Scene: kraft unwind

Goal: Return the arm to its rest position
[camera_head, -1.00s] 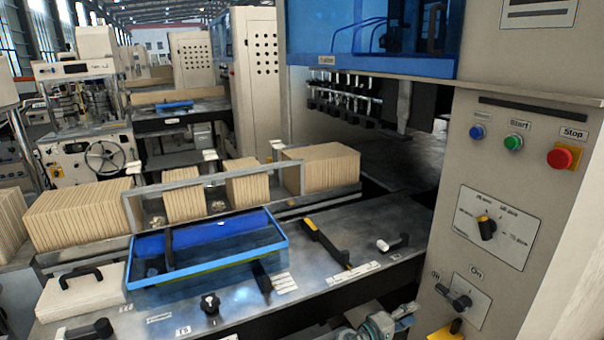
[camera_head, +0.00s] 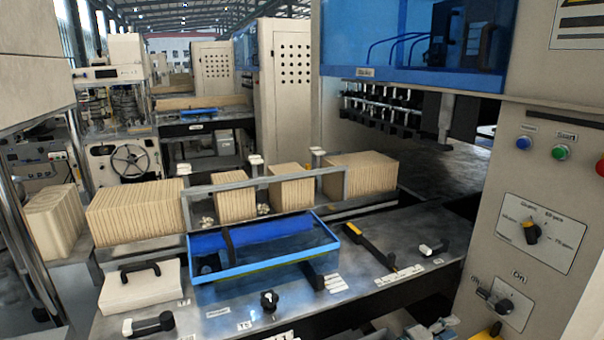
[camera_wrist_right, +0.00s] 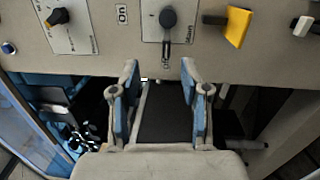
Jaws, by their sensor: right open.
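My right gripper (camera_head: 436,328) shows at the bottom edge of the head view, below and left of the cream control panel (camera_head: 535,185). In the right wrist view the right gripper (camera_wrist_right: 160,80) has two blue-padded fingers spread apart, with nothing between them. The fingers point at the panel's lower edge, below a dark rotary switch (camera_wrist_right: 168,20); I cannot tell how close they are. Most of the right arm is out of the head view. My left gripper is not in view.
A metal worktop (camera_head: 400,245) carries a blue tray (camera_head: 262,268), a black knob (camera_head: 269,300) and several handles. Brown stacks (camera_head: 136,210) stand behind the tray. A yellow part (camera_wrist_right: 236,26) juts from the panel. Dark open space lies under the worktop.

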